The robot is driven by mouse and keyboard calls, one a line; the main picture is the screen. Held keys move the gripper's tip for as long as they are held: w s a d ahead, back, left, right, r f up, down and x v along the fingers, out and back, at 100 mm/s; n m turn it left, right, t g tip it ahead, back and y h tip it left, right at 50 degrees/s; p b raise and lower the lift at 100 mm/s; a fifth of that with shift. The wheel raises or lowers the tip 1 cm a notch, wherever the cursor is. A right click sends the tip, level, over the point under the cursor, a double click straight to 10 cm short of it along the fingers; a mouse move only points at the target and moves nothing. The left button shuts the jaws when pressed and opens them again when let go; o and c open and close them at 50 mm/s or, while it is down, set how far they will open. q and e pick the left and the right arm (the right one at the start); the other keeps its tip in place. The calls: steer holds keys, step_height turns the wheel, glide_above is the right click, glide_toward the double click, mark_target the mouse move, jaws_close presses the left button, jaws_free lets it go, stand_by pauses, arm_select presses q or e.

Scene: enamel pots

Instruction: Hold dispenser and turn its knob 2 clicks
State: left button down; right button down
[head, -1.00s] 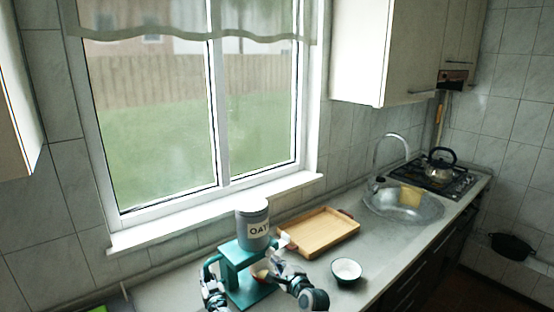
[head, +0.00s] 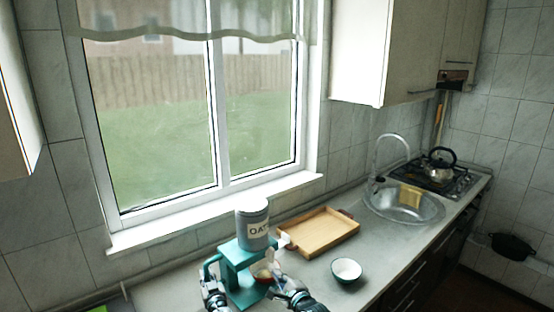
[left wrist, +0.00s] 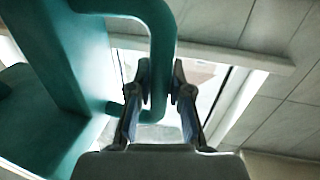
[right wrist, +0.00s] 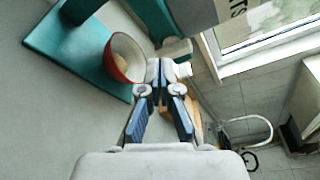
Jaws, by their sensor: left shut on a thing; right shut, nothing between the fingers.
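The teal dispenser (head: 236,254) stands on the counter with a grey oats canister (head: 253,224) on top. My left gripper (head: 208,278) is shut on its teal handle, which passes between the fingers in the left wrist view (left wrist: 158,75). A pale knob (head: 284,241) shows at the dispenser's right side. In the right wrist view a pale piece (right wrist: 183,70), apparently the knob, lies just beyond the fingertips; contact cannot be told. My right gripper (head: 276,275) is shut and empty, at the dispenser's front right. A red bowl (right wrist: 122,60) with pale contents sits on the dispenser's base.
A wooden tray (head: 318,233) lies behind and right of the dispenser. The sink (head: 405,205) and a kettle (head: 440,163) are further right. Window and sill are behind.

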mark_target(271, 255)
steer(key=shift+w+a, duration=2.3)
steer(key=shift+w, duration=0.3)
steer(key=shift+w+d+f, duration=0.1)
steer(key=shift+w+d, duration=0.3)
steer(key=shift+d, duration=0.1)
steer(key=shift+r, duration=0.35)
steer(key=shift+w+d+r, duration=0.1)
steer(key=shift+r, duration=0.15)
steer(key=shift+w+d+r, duration=0.2)
steer(key=shift+d+r, duration=0.05)
steer(key=shift+r, duration=0.15)
steer(key=shift+w+d+r, duration=0.15)
